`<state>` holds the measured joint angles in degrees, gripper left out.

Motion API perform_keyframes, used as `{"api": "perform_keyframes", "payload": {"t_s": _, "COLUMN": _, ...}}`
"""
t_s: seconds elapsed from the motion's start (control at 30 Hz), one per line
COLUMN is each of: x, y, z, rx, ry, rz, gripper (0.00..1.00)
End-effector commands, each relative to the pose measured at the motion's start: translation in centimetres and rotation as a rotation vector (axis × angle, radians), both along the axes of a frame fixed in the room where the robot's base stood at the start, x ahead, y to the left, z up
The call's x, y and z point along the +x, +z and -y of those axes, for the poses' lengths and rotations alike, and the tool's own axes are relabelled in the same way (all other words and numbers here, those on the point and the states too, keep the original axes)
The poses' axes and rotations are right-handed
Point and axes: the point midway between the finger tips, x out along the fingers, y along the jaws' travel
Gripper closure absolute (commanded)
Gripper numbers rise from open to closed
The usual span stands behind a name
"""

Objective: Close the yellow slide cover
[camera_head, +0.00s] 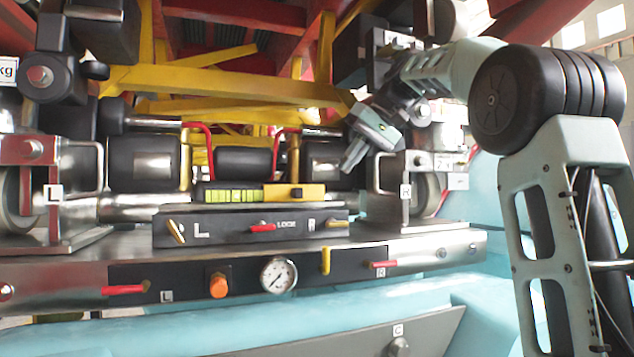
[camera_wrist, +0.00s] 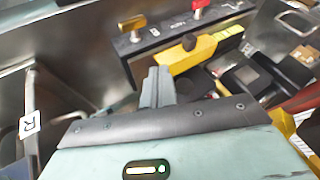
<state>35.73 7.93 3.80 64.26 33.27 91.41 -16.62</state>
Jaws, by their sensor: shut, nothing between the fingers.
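The yellow slide cover (camera_head: 312,190) sits at the right end of a rail on top of the dark L/LOCK/R panel, with a small black knob (camera_head: 296,193) on its face. A yellow-green marked strip (camera_head: 232,195) lies uncovered to its left. My gripper (camera_head: 351,162) is right of the cover and a little above it, apart from it, pointing down-left. In the wrist view the shut, empty fingers (camera_wrist: 157,86) appear just below the yellow cover (camera_wrist: 180,60), with its knob (camera_wrist: 189,42) on top and the strip (camera_wrist: 230,32) to the right.
The dark panel (camera_head: 200,230) carries red and yellow levers below the cover. A steel bracket with a wheel and an R label (camera_head: 405,191) stands close right of my gripper. A red hooked bar (camera_head: 276,145) and yellow post (camera_head: 294,165) rise behind the cover.

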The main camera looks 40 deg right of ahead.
Motion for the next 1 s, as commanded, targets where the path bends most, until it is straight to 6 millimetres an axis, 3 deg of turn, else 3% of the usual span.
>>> {"api": "perform_keyframes", "payload": {"t_s": 0.27, "x": 2.8, "y": -4.5, "z": -2.1, "rx": 0.002, "ry": 0.002, "rz": -0.005, "gripper": 1.0}}
{"api": "perform_keyframes", "payload": {"t_s": 0.4, "x": 3.4, "y": -4.3, "z": -4.2, "rx": -0.001, "ry": 0.003, "rz": -0.001, "gripper": 1.0}}
{"api": "perform_keyframes", "payload": {"t_s": 0.6, "x": 3.9, "y": -4.6, "z": -5.7, "rx": -0.002, "ry": 0.0, "rz": -0.001, "gripper": 1.0}}
{"api": "perform_keyframes", "payload": {"t_s": 1.0, "x": 4.0, "y": -4.7, "z": -6.0, "rx": -0.001, "ry": 0.0, "rz": -0.001, "gripper": 1.0}}
